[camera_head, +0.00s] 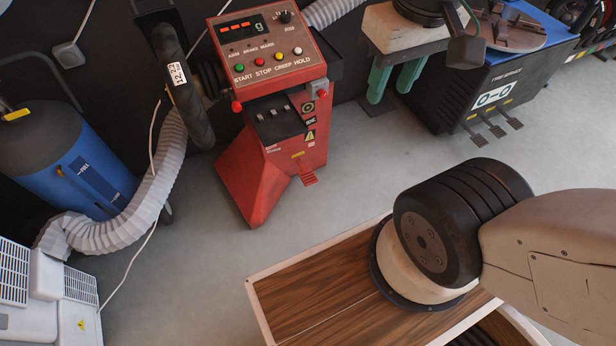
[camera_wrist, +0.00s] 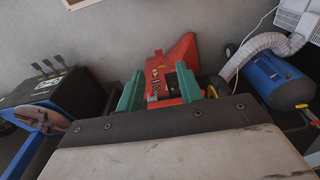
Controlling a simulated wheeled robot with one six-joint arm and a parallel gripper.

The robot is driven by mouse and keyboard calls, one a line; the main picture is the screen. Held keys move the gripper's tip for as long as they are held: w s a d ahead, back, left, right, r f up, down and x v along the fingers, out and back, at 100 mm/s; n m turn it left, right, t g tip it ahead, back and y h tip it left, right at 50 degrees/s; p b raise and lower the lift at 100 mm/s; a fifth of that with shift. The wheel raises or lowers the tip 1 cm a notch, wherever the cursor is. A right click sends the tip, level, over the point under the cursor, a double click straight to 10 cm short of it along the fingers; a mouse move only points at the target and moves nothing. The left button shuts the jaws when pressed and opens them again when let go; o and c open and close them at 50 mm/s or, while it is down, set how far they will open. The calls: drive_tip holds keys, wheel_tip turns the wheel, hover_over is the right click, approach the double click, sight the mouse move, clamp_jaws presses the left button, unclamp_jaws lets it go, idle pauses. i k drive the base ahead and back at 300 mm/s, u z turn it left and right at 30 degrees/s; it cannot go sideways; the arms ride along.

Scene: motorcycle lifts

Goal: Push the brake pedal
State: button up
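A small red pedal (camera_head: 308,173) sticks out low on the front of the red machine (camera_head: 250,180), just above the floor. I take it for the brake pedal; its label is too small to read. My gripper (camera_head: 390,93) is to the right of the machine, apart from the pedal, with its two green fingers pointing down. In the wrist view the green fingers (camera_wrist: 160,75) stand apart with nothing between them. The red machine (camera_wrist: 182,55) shows beyond them there.
A dark tyre machine (camera_head: 465,85) with several floor pedals (camera_head: 494,131) stands at the right. A blue tank (camera_head: 65,150) and white hose (camera_head: 150,190) are at the left. A wood-grained surface (camera_head: 330,290) is in front. Grey floor (camera_head: 370,165) is clear between them.

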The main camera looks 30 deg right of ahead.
sight(308, 178)
drive_tip(key=k, duration=1.35)
drive_tip(key=z, duration=0.6)
drive_tip(key=i, duration=1.4)
drive_tip(key=u, duration=0.6)
